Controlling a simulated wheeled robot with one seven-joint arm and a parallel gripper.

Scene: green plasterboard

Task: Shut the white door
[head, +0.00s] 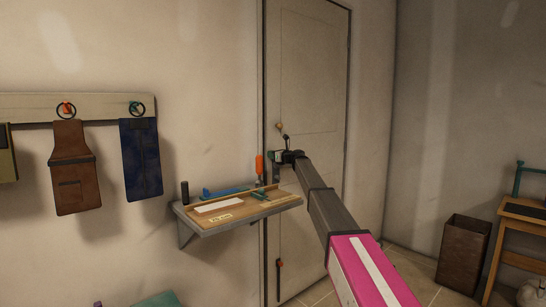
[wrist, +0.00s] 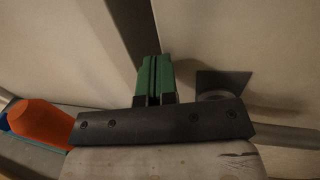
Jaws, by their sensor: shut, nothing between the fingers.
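The white door (head: 314,75), greyish in this light, stands upright in a dark frame in the head view. A dark line runs down its left edge; I cannot tell whether it is fully closed. A small round knob (head: 279,126) shows near that edge. My gripper (head: 284,143) is at the door's left edge, just below the knob. In the wrist view the green fingers (wrist: 153,60) are together and empty, in front of the pale door panel (wrist: 220,35), beside a dark upright strip (wrist: 122,35). I cannot tell if they touch it.
A wall shelf (head: 240,218) with a tray and tools juts out left of the door. An orange-handled tool (head: 260,165) stands there, close to my gripper; orange also shows in the wrist view (wrist: 40,122). A brown bin (head: 463,250) and a wooden table (head: 524,211) are at right.

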